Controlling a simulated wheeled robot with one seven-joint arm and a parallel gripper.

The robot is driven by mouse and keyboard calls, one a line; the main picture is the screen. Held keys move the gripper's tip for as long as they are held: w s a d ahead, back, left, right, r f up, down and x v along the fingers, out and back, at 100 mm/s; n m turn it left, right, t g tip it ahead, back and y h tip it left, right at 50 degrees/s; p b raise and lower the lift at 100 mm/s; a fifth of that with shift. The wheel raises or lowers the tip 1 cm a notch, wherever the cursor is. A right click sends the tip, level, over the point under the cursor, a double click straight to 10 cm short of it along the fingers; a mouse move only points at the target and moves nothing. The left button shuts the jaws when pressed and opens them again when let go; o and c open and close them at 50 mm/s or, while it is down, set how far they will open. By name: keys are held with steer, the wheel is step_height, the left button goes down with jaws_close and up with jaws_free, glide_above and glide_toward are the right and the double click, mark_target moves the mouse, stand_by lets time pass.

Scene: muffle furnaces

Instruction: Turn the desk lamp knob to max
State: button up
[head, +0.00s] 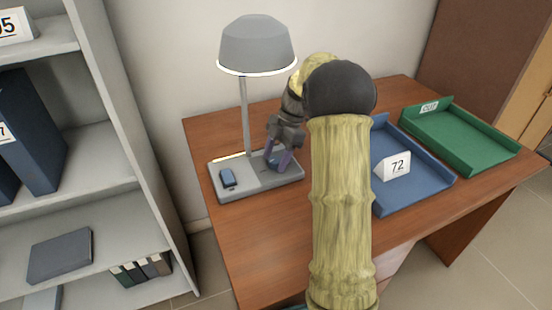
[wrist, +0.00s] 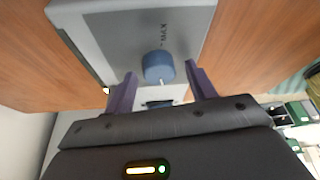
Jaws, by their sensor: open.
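The desk lamp (head: 257,45) stands at the left of the desk, with a grey shade, a thin post and a flat grey base (head: 245,187). The lower rim of its shade glows white. A round blue knob (wrist: 158,67) with a pale pointer line sits on the base in the wrist view. My gripper (head: 278,163) is open and low over the right part of the base. In the wrist view, the purple fingers of my gripper (wrist: 160,70) stand on either side of the knob, with visible gaps. In the head view, the fingers mostly hide the knob.
A blue tray (head: 425,187) with a "72" card (head: 397,166) and a green tray (head: 480,150) lie to the right. A grey shelf unit (head: 115,110) stands left. The desk front (head: 265,245) is clear.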

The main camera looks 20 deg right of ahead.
steer(key=c, duration=1)
